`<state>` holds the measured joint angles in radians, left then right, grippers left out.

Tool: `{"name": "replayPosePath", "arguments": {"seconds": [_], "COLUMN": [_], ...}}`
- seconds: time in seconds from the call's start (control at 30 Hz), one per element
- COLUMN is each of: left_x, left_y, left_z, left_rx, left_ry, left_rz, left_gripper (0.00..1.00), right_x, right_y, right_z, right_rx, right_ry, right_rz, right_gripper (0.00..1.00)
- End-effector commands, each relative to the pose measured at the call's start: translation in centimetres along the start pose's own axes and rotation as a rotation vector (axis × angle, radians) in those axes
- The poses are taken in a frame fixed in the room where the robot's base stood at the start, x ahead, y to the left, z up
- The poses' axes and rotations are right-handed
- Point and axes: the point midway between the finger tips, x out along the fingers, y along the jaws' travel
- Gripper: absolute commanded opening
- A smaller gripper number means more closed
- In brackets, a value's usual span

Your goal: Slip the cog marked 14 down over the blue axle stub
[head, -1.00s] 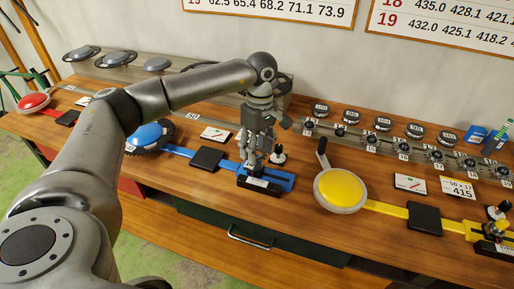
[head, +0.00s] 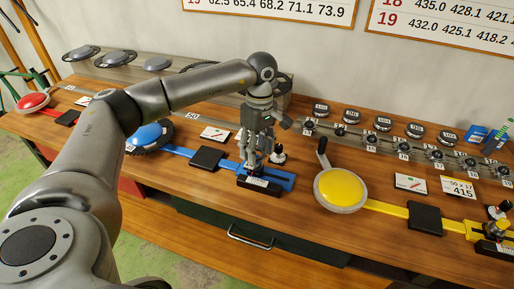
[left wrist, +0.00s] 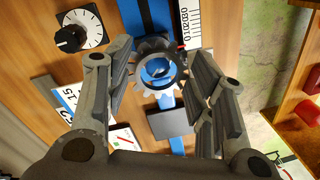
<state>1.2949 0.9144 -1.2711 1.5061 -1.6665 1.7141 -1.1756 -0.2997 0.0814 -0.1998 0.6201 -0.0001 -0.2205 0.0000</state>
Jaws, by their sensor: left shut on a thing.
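My left gripper (head: 254,163) is over the blue fixture (head: 284,180) in the head view, pointing down. In the left wrist view its fingers (left wrist: 158,72) are shut on a grey toothed cog (left wrist: 142,80), one finger on each side. No number can be read on the cog. Blue shows through the cog's hole, where the blue axle stub (left wrist: 157,70) lies below or inside it. I cannot tell how far down the cog is on the stub. In the head view the fingers hide the cog and the stub. My right gripper is not in view.
A black knob (head: 278,154) stands close beside the gripper. A black block (head: 207,158) sits on the blue bar to the left. The yellow fixture (head: 340,188) is to the right. A rack (head: 385,147) with several cogs stands behind it.

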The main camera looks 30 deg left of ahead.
Motion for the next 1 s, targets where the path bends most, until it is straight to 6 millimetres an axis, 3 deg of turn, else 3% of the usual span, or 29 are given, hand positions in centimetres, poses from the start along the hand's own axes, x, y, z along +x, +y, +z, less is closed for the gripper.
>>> {"name": "replayPosePath", "arguments": {"seconds": [0.8,0.83,1.0], "left_x": [1.1,1.1,1.1], "left_y": [0.1,0.1,0.1], "left_z": [-0.1,-0.1,-0.1], "left_rx": [0.0,0.0,0.0], "left_ry": [0.0,0.0,0.0], "left_rz": [0.0,0.0,0.0], "left_gripper": [0.27,0.53,0.75], "right_x": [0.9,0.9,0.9], "right_y": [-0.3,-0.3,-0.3], "right_z": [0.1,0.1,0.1], "right_rx": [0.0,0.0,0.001], "right_ry": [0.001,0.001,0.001], "right_rz": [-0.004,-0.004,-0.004], "right_gripper": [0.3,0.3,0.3]}}
